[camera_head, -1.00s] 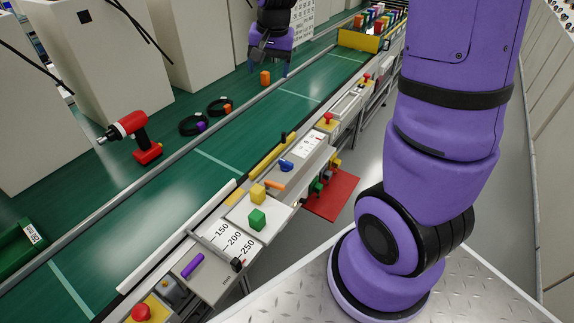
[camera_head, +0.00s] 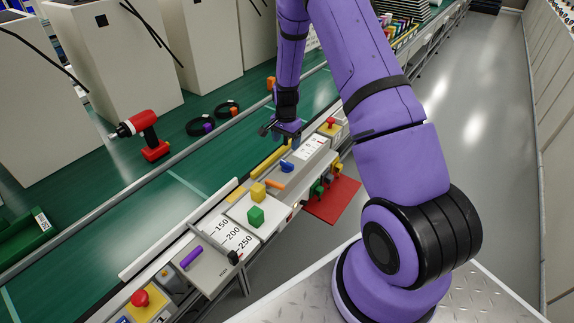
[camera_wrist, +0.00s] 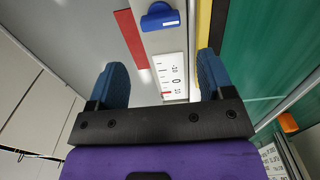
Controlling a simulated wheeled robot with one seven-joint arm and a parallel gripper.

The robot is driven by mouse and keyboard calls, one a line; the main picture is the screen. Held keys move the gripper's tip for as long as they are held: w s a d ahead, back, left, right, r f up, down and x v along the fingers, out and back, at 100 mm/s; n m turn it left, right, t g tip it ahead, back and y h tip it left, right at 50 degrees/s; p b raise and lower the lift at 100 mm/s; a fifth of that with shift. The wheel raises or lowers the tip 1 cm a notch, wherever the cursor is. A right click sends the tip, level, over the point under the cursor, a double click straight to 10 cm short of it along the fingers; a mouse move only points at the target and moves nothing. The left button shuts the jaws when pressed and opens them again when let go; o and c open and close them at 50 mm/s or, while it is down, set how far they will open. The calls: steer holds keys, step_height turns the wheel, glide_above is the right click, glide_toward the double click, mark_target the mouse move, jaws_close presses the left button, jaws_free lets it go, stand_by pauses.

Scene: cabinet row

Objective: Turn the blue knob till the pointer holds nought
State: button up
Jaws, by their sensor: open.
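The blue knob (camera_head: 287,166) sits on the pale panel of the console beside the belt. It also shows at the top of the wrist view (camera_wrist: 160,17). A white scale card (camera_head: 312,147) lies close to it; in the wrist view the card (camera_wrist: 172,76) carries a nought between two tens. A short red pointer mark (camera_wrist: 166,93) shows near the ten at the card's lower end, off the nought. My gripper (camera_wrist: 162,72) is open and empty, its blue fingers either side of the card in that view, with the knob beyond the fingertips.
An orange bar (camera_head: 275,184), a yellow block (camera_head: 258,192) and a green block (camera_head: 255,216) lie near the knob. A red button (camera_head: 331,122) stands beyond the card. A purple handle (camera_head: 192,258) is on the nearer panel. The green belt (camera_head: 140,205) runs alongside.

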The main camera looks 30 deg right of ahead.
mark_target(287, 163)
step_height(287, 163, down, 11)
stand_by(0.5)
steer(key=c, duration=0.6)
steer(key=shift+c, duration=0.2)
steer(key=shift+n, duration=0.4)
steer(key=n, duration=0.5)
steer(key=shift+s+d, duration=0.1)
steer(key=n, duration=0.5)
steer(key=shift+d+n, duration=0.1)
steer(key=shift+n, duration=0.3)
